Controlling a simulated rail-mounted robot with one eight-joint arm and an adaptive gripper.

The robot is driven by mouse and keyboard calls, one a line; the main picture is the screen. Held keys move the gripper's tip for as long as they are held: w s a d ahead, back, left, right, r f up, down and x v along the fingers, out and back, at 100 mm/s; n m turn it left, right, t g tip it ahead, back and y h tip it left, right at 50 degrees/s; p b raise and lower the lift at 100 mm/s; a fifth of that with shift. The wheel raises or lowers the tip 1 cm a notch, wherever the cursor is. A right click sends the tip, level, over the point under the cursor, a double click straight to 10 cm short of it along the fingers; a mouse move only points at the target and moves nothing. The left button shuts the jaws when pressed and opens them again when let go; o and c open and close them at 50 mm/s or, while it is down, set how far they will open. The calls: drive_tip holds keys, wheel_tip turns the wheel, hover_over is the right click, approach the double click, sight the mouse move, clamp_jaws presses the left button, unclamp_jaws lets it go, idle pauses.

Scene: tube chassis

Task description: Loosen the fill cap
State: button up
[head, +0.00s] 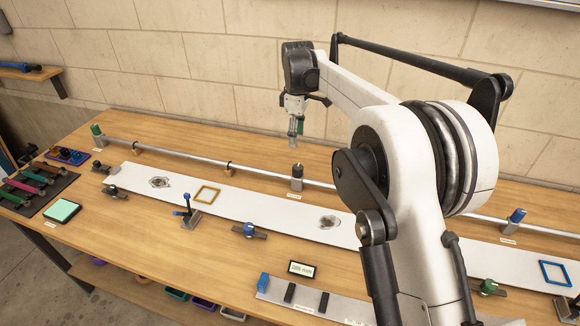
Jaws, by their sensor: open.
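My gripper (296,127) points down at the end of my arm, in the air over the back of the table. Its jaws are open and I see nothing held between them. Below it, a small upright fitting with a dark top (297,170) stands on the long metal tube (262,174). A blue-topped fitting (517,215) stands on the same tube at the right, and a green piece (96,129) is at its left end. The labels are too small to read, so I cannot tell which of these is the fill cap.
A long white panel (255,207) with worn patches and a yellow frame (207,194) lies in front of the tube. Blue-handled clamps (188,212) and a blue-topped clamp (249,231) stand along it. A small display (301,269) is near the front. My arm hides part of the right side.

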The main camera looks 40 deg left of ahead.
sight(296, 166)
wheel_tip(296, 166, down, 14)
drive_tip(key=shift+r+p, duration=0.25)
drive_tip(key=shift+p, duration=0.15)
drive_tip(key=c, duration=1.1)
